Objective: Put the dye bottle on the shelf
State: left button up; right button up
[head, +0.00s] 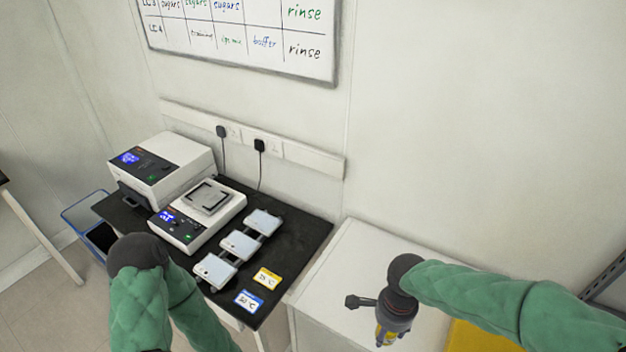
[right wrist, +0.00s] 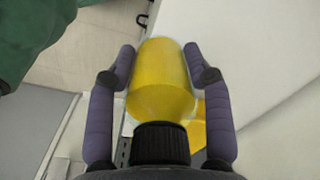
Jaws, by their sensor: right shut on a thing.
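The dye bottle (right wrist: 160,85) is yellow with a black ribbed cap (right wrist: 160,143); in the right wrist view it lies between the two fingers, cap end nearest the camera. My right gripper (right wrist: 161,55) is shut on it. In the head view the right gripper (head: 390,325) hangs over the white bench, and a little of the yellow bottle (head: 381,337) shows below it. A slotted metal upright (head: 606,277) at the right edge may be part of the shelf; no shelf board is clear. My left arm shows at lower left, but its gripper is not visible.
A black bench (head: 290,240) holds two white instruments (head: 165,165) (head: 200,215), several pale plates (head: 240,243) and two labels (head: 249,300). A white bench (head: 345,255) stands right of it. A yellow surface (head: 485,338) shows at bottom right. A blue-rimmed bin (head: 83,212) stands left.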

aim_at(435, 327)
jog(key=w+f+n, duration=0.2)
jog(key=w+n, duration=0.1)
jog(key=n, duration=0.1)
jog(key=w+f+n, duration=0.3)
jog(key=n, duration=0.1)
jog(key=w+f+n, duration=0.2)
jog(key=w+n, duration=0.1)
jog(key=n, duration=0.1)
jog(key=shift+w+d+f+n+b, duration=0.25)
jog(key=shift+w+d+n+b, duration=0.05)
jog(key=shift+w+n+b, duration=0.1)
jog(key=shift+w+f+n, duration=0.35)
jog(key=shift+f+n, duration=0.1)
jog(key=shift+n, duration=0.25)
jog(key=shift+d+r, duration=0.1)
